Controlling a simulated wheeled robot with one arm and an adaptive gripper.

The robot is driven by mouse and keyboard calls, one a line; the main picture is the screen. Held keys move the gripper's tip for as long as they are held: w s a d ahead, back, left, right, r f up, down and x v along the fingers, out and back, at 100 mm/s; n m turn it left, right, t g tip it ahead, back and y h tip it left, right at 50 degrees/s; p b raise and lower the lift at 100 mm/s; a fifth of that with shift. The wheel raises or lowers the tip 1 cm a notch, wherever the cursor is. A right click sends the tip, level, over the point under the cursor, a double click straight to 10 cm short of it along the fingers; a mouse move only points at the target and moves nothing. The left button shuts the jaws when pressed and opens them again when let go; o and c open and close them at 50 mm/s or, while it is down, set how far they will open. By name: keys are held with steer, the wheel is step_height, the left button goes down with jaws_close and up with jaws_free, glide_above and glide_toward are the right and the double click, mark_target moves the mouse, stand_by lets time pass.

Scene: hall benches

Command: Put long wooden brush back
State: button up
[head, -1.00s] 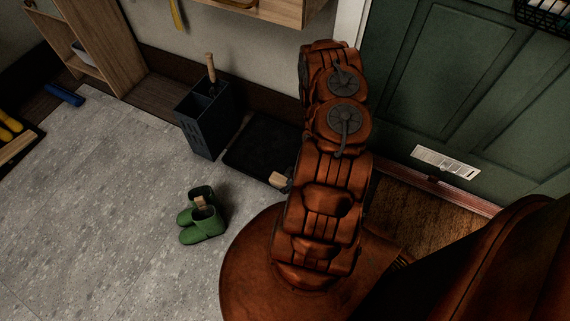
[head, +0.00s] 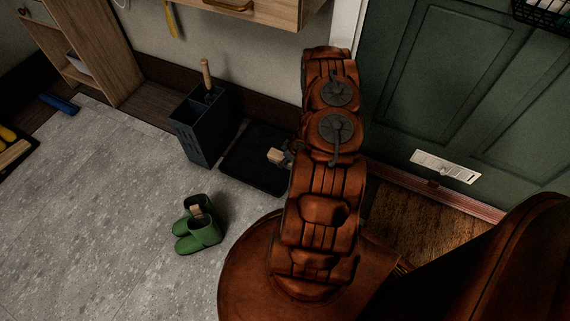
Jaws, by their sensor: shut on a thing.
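My gripper (head: 289,157) shows only as a small dark grey part at the left side of my arm, above the black tray. It is shut on a pale wooden piece (head: 275,156), which looks like one end of the long wooden brush. The rest of the brush and most of the gripper are hidden behind my arm. A dark blue slotted holder (head: 199,136) stands on the floor left of the tray, with a wooden handle (head: 206,74) standing up out of it.
A black tray (head: 243,173) lies by the wall. Green boots (head: 199,233) with a small wooden piece stand on open grey floor. A wooden cabinet (head: 262,14) hangs above. A green door (head: 455,85) and brown mat (head: 405,215) are at right. A blue object (head: 58,104) lies far left.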

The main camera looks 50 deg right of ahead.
steer(key=shift+w+d+f, duration=0.1)
steer(key=shift+d+f, duration=0.05)
steer(key=shift+f, duration=0.1)
steer(key=shift+f+b, duration=0.85)
steer(key=shift+f, duration=0.75)
steer(key=o, duration=1.2)
steer(key=shift+r, duration=0.1)
steer(key=p+v, duration=0.3)
steer(key=v, duration=0.8)
steer(key=shift+d+r, duration=0.1)
steer(key=shift+r, duration=0.2)
steer(key=shift+s+r, duration=0.15)
steer(key=shift+s, duration=0.1)
